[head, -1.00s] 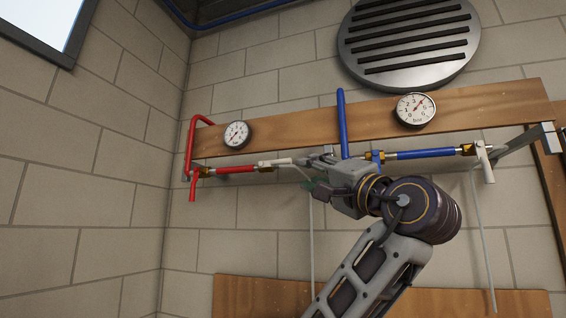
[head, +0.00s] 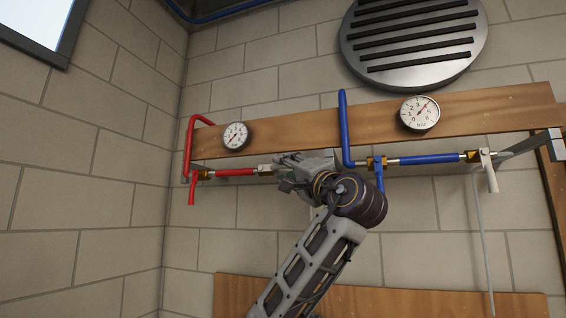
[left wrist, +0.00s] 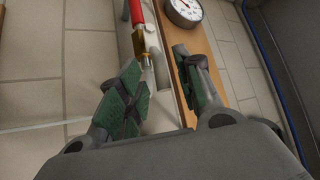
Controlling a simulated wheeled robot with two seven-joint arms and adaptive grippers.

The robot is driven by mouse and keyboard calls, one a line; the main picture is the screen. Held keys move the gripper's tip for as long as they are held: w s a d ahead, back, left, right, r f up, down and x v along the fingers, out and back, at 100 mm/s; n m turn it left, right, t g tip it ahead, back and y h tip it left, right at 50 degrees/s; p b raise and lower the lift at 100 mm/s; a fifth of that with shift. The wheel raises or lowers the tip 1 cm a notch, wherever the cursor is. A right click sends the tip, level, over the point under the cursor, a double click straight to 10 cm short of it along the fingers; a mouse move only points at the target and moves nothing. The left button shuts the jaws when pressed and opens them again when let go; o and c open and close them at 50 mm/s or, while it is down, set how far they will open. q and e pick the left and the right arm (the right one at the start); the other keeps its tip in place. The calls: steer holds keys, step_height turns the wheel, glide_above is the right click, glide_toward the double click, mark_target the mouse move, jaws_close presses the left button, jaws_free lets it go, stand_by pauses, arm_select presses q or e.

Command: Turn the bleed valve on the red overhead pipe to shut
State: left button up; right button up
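The red pipe (head: 188,150) runs down the left end of a wooden board and continues right as a red section (head: 236,172). A red handle (head: 193,190) hangs at its left end. A brass valve (head: 265,170) sits at the right end, beside my left gripper (head: 285,168). In the left wrist view, my left gripper (left wrist: 164,92) is open, its green-padded fingers apart. The brass valve (left wrist: 143,45) and red section (left wrist: 137,12) lie just beyond them. A pale lever (left wrist: 162,112) lies between the fingers; I cannot tell whether they touch it.
A blue pipe (head: 345,125) with a blue section (head: 427,159) and hanging white lever (head: 490,172) is to the right. Two gauges (head: 236,135) (head: 420,113) sit on the wooden board (head: 300,125). A round vent (head: 415,40) is above. Brick wall closes the left.

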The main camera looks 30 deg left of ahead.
arm_select(q)
steer(key=shift+p+x, duration=0.4)
steer(key=shift+x, duration=0.95)
jaws_close()
